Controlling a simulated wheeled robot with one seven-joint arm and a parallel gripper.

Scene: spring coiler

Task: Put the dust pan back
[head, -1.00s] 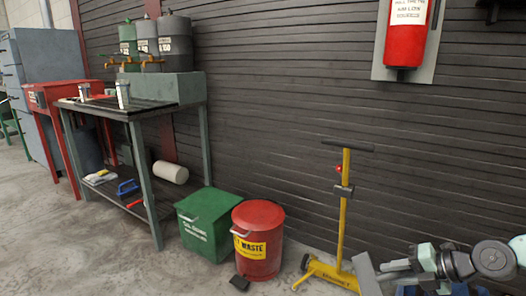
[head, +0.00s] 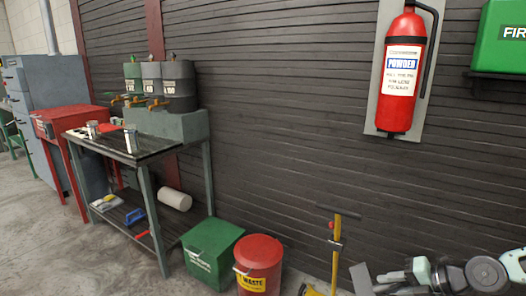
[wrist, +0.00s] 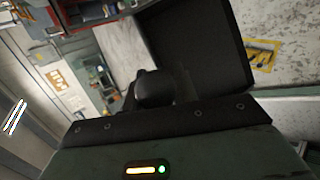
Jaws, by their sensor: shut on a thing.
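My gripper (head: 388,280) is at the lower right of the head view. A flat grey plate-like piece (head: 361,279), apparently the dust pan, juts out at its end, clear of the wall. My gripper is shut on this pan; the fingertips are mostly hidden.
A yellow trolley (head: 335,262), a red waste bin (head: 260,255) and a green bin (head: 210,240) stand along the wall. A workbench (head: 110,146) with canisters is at left. A fire extinguisher (head: 404,75) and a green box (head: 505,45) hang at right. Floor at left is open.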

